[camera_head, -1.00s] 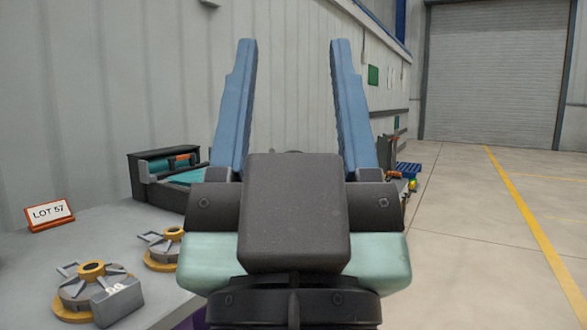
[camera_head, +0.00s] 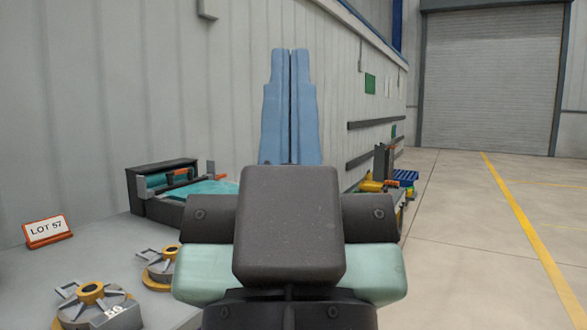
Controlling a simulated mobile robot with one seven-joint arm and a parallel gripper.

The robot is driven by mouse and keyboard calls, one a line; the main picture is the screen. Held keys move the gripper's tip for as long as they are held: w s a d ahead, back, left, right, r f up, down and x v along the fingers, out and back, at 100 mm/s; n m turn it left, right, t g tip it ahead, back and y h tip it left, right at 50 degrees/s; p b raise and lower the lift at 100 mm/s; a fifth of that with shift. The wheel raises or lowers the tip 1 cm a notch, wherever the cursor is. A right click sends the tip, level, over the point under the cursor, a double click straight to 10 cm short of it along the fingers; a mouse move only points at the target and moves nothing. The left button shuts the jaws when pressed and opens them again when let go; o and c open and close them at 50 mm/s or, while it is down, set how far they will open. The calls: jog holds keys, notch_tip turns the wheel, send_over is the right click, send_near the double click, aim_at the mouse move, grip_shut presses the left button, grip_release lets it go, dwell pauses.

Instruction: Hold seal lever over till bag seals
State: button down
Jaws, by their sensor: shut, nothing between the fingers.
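My gripper (camera_head: 291,52) is shut, its two blue fingers pressed together and pointing up in the middle of the view, with nothing between them. A dark box-shaped machine with a teal bed (camera_head: 207,189), which looks like the bag sealer, stands at the back of the grey table, left of my gripper. A bar with orange parts (camera_head: 176,183), perhaps the seal lever, lies across it. My gripper is apart from the machine. My gripper hides part of the machine's right side, and I cannot make out a bag.
The grey table (camera_head: 100,235) holds a LOT 57 sign (camera_head: 47,230) and two round grey-and-yellow fixtures (camera_head: 92,300) (camera_head: 160,267) at the front left. A corrugated wall runs behind. Yellow and blue items (camera_head: 405,177) stand farther right. Open floor lies right.

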notch_tip(320, 180, up, 29)
jog(key=p, duration=2.7)
jog(key=shift+r, duration=0.1)
